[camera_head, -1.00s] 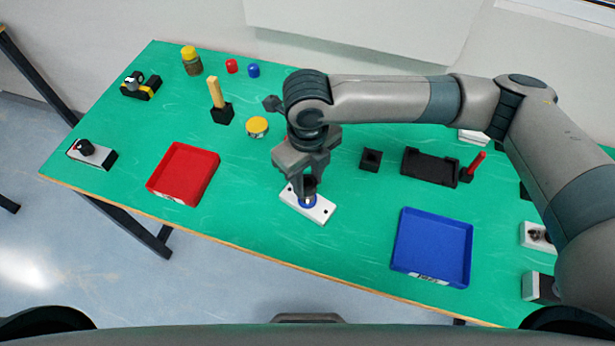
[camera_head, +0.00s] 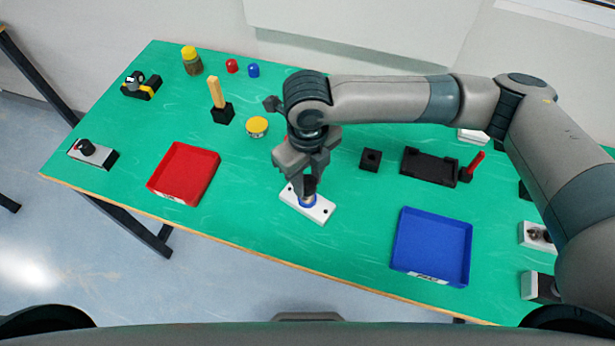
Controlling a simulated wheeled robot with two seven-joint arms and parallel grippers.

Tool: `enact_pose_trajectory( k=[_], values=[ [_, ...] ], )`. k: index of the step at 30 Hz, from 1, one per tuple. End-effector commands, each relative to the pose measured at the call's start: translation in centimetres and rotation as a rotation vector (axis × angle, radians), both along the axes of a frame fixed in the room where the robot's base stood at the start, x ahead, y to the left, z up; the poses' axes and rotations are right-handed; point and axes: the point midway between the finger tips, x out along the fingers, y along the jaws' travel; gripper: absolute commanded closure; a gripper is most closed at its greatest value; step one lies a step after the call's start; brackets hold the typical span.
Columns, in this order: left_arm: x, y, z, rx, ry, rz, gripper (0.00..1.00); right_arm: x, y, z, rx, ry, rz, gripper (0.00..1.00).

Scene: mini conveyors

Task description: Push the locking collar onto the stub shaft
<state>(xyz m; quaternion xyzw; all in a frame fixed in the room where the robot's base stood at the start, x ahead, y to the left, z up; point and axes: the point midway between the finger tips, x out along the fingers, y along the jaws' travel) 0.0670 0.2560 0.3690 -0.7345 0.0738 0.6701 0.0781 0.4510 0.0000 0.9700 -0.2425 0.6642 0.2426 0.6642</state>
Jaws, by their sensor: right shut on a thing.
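A white base block (camera_head: 320,212) with dark holes lies near the table's front middle. My left gripper is not in view.
A red tray (camera_head: 184,174) lies to the left and a blue tray (camera_head: 431,246) to the right. A small black block (camera_head: 370,160) and a black holder (camera_head: 429,167) stand right of the gripper. A yellow-topped disc (camera_head: 257,127) is behind it. Green table is clear around the white block.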

Motion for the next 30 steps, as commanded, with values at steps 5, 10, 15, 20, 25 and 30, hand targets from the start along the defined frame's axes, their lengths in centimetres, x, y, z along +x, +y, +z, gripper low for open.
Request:
enact_pose_trajectory(
  k=[5,10,15,20,25,30],
  values=[
    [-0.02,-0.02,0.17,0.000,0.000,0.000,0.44,0.01,-0.01,0.08,0.000,0.000,0.000,0.95],
    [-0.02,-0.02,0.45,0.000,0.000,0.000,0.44,0.01,-0.01,0.10,0.000,0.000,0.000,0.95],
    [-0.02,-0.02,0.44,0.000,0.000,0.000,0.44,0.01,-0.01,0.01,0.000,0.000,0.000,0.95],
    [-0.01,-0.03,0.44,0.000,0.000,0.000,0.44,0.01,-0.01,0.01,0.000,0.000,0.000,0.95],
    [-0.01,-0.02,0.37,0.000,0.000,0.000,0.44,0.00,0.00,-0.11,0.000,0.000,0.000,0.95],
    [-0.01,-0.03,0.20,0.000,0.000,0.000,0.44,0.00,0.00,-0.43,0.000,0.000,0.000,0.95]
  ],
)
